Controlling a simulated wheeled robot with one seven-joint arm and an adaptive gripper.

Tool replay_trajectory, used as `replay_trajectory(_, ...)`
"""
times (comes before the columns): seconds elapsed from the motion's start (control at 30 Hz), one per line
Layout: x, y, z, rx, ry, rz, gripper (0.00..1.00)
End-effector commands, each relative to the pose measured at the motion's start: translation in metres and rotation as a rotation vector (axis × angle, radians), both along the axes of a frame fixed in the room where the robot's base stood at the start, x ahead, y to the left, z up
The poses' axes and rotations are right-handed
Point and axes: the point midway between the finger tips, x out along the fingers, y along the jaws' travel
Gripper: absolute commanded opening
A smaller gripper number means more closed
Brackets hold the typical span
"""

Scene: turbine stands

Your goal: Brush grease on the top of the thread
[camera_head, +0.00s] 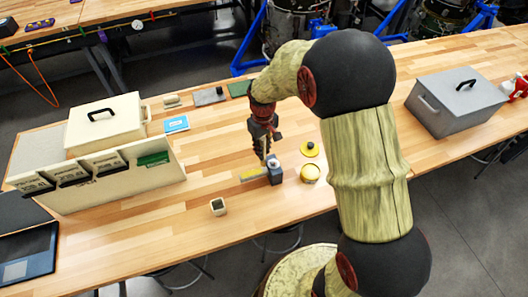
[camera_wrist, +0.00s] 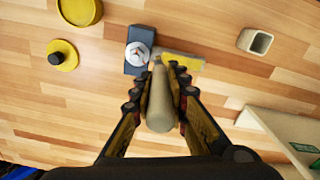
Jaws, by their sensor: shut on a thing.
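My gripper (camera_head: 264,150) points down over the bench, just behind a small dark grey block (camera_head: 275,176). In the wrist view my gripper (camera_wrist: 161,75) is shut on the beige handle of the brush (camera_wrist: 160,105). The far end of the brush reaches close to the silvery round thread (camera_wrist: 138,54) on top of the block; I cannot tell whether they touch. The bristles are not clear. A yellow pot (camera_head: 310,174), likely the grease pot, stands open right of the block. Its yellow lid with a black knob (camera_head: 309,149) lies behind it.
A yellow flat piece (camera_head: 251,174) lies beside the block. A small square beige cup (camera_head: 218,206) stands at front left. A beige panel (camera_head: 100,178) and a beige box (camera_head: 105,125) stand left; a grey box (camera_head: 455,103) stands right. The wood between is mostly clear.

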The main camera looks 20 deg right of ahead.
Motion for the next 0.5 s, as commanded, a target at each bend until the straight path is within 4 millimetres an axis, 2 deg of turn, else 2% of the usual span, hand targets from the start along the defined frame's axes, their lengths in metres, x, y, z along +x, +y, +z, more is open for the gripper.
replay_trajectory(0.03, 0.002, 0.000, 0.008, 0.000, -0.003, 0.000, 0.00)
replay_trajectory(0.2, 0.004, 0.002, 0.023, 0.000, -0.003, -0.001, 0.00)
replay_trajectory(0.5, 0.007, 0.004, 0.045, 0.000, -0.002, -0.002, 0.00)
